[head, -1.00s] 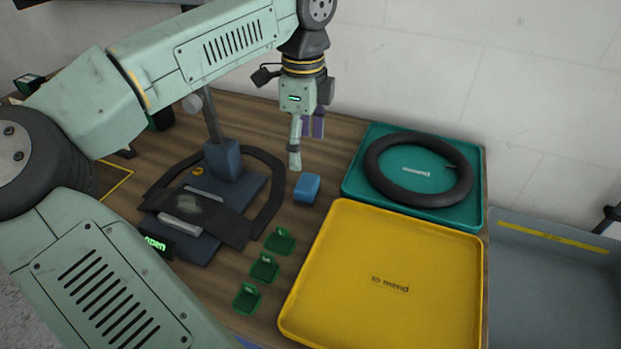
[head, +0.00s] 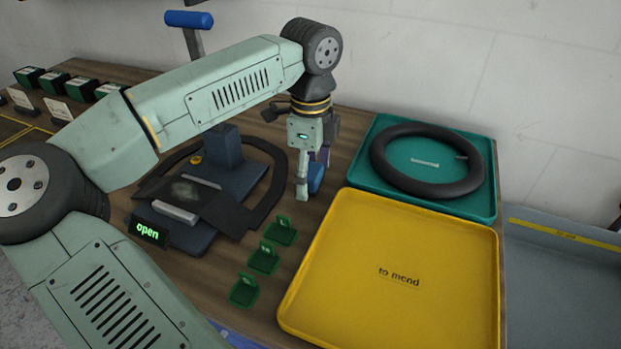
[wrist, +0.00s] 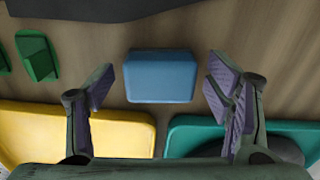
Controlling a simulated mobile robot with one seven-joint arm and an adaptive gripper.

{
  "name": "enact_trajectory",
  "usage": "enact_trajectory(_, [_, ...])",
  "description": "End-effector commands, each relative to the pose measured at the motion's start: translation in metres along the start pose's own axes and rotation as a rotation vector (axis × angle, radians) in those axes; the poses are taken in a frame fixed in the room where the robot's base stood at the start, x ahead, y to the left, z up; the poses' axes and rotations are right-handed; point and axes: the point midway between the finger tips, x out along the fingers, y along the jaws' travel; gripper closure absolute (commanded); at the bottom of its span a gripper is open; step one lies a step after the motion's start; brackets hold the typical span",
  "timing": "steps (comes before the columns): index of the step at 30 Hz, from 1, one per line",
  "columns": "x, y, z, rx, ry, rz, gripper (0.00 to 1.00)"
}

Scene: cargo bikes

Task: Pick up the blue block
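The blue block (head: 316,178) sits on the wooden bench, left of the gap between the yellow and teal trays. In the head view my gripper (head: 308,184) is down beside it and partly hides it. In the wrist view the blue block (wrist: 160,76) lies between my two open fingers, whose purple pads (wrist: 162,97) stand apart on either side. A clear gap shows between each pad and the block. Nothing is held.
A yellow "to mend" tray (head: 400,225) is in front, and a teal tray (head: 365,177) with a black tyre (head: 385,165) is behind. Several green holders (head: 264,257) stand left of the yellow tray. A dark stand with a post (head: 222,150) is close on the left.

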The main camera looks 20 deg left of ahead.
Motion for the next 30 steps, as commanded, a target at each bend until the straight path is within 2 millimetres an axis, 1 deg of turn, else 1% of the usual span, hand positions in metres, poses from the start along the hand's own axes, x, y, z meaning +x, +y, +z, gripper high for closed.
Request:
enact_trajectory(1, [-0.0002, -0.0001, 0.0000, 0.000, 0.000, 0.000, 0.31])
enact_trajectory(2, [-0.0002, -0.0001, 0.0000, 0.000, 0.000, 0.000, 0.33])
enact_trajectory(22, [-0.0003, -0.0001, 0.0000, 0.000, 0.001, 0.000, 0.78])
enact_trajectory(30, [-0.0028, -0.0002, 0.0000, 0.000, 0.000, 0.000, 0.78])
